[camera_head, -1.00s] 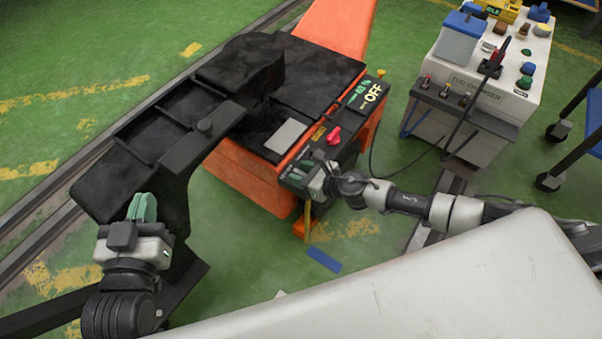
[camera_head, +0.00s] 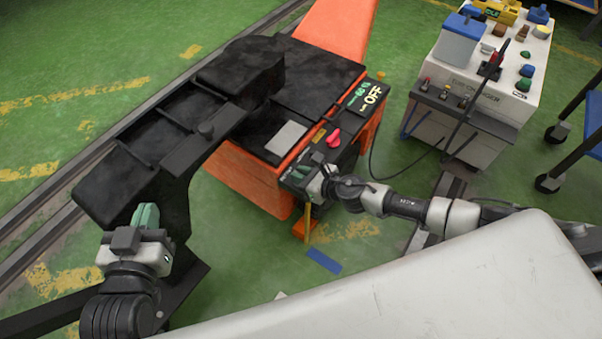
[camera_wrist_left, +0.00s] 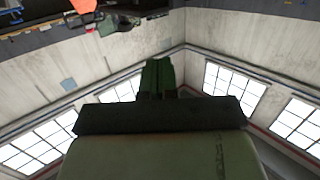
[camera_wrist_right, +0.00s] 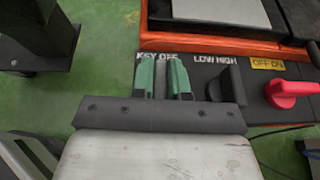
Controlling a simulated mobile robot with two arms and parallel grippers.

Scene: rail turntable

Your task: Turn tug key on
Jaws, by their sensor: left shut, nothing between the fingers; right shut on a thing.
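The orange and black tug (camera_head: 245,182) stands at the middle of the head view. Its display (camera_head: 371,95) reads OFF in pale letters. My right gripper (camera_head: 313,172) is at the near end of the tug's control panel. In the right wrist view its green fingers (camera_wrist_right: 162,76) are at the label KEY OFF (camera_wrist_right: 157,56) and are shut on the tug key, which the fingers mostly hide. The key's angle cannot be made out. My left gripper (camera_head: 146,213) is shut and empty, beside the tug's black seat part; its fingers (camera_wrist_left: 157,76) also show together in the left wrist view.
Right of the key are a black lever (camera_wrist_right: 226,80) marked LOW HIGH and a red knob (camera_wrist_right: 288,92) by an OFF ON label. A white charger cabinet (camera_head: 485,85) and a blue cart (camera_head: 572,125) stand at the right. Green floor lies around the tug.

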